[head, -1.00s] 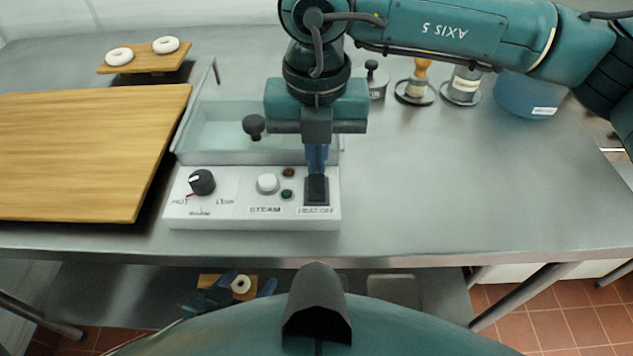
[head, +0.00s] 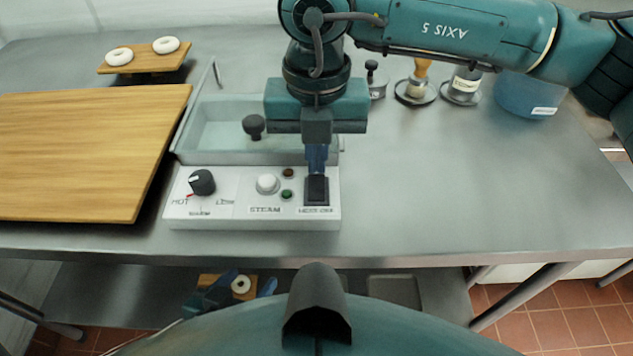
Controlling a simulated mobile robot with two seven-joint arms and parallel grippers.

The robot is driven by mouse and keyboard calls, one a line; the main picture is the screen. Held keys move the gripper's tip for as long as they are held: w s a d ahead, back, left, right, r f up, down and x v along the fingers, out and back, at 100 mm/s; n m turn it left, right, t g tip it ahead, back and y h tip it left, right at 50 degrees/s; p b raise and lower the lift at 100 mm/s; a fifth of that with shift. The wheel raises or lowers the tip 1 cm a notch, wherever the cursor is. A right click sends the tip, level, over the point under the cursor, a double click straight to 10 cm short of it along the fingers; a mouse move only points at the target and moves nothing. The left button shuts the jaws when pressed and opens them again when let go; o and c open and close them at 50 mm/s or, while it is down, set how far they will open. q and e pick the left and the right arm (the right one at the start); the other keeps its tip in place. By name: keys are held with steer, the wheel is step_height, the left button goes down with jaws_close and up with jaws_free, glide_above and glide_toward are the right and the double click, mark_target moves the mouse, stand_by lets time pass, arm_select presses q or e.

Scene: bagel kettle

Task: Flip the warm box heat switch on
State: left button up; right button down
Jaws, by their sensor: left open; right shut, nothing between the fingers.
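The warm box (head: 185,215) has a white front panel with a black knob, a white STEAM button, two small lamps and a black rocker switch (head: 317,192) at its right end. The label under the switch is blurred. My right gripper (head: 316,172) points down with its blue fingers shut and empty, its tips at the upper edge of the switch. Whether they touch it, and which way the rocker is set, I cannot tell. My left gripper (head: 249,283) is open, low down below the table's front edge, near a pale ring on a wooden piece.
A wooden board (head: 80,150) lies left of the warm box. Two white rings sit on a small wooden stand (head: 146,65) behind it. A stamp, a canister and a blue tub (head: 525,95) stand at the back right. The tabletop right of the box is clear.

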mark_target(317, 179)
steer(key=shift+f+b, duration=1.1)
stand_by(0.6)
steer(key=shift+r+p, duration=1.6)
steer(key=shift+r, duration=1.95)
